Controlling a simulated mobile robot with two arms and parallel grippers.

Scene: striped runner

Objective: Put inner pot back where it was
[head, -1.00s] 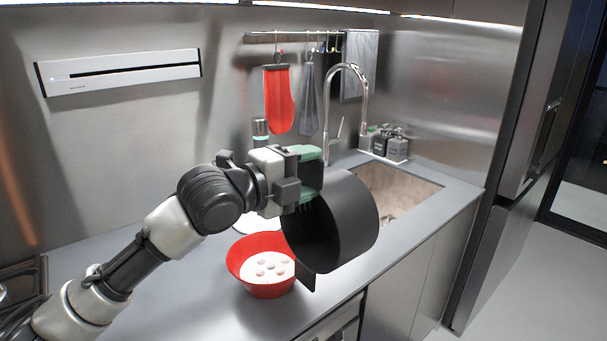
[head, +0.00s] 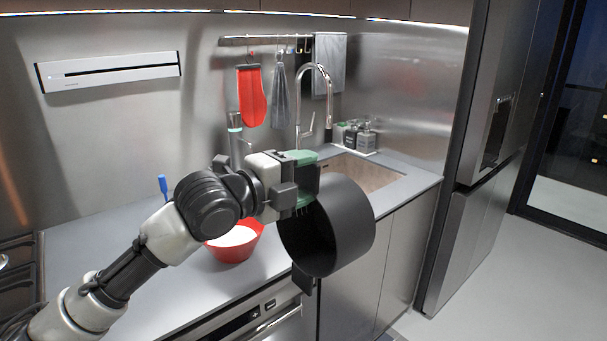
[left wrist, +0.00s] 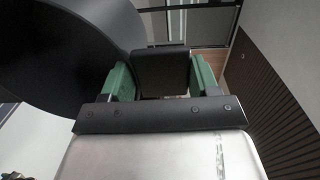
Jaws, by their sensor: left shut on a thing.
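The inner pot (head: 345,225) is a dark grey, round pot with tab handles. It is tilted on its side in the head view, with its opening toward the lower left. My left gripper (head: 308,180), with green fingers, is shut on the pot's upper tab handle and holds the pot in the air in front of the counter edge. In the left wrist view the pot (left wrist: 70,45) fills the upper left, and its dark tab (left wrist: 162,70) sits between the green fingers. My right gripper is not in view. No place the pot came from can be made out.
A red bowl (head: 232,250) with white contents stands on the grey counter (head: 90,245) behind my arm. The sink (head: 365,172), tap (head: 328,100) and bottles (head: 357,137) are behind the pot. A fridge (head: 470,200) stands at the right; the floor (head: 500,270) there is clear.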

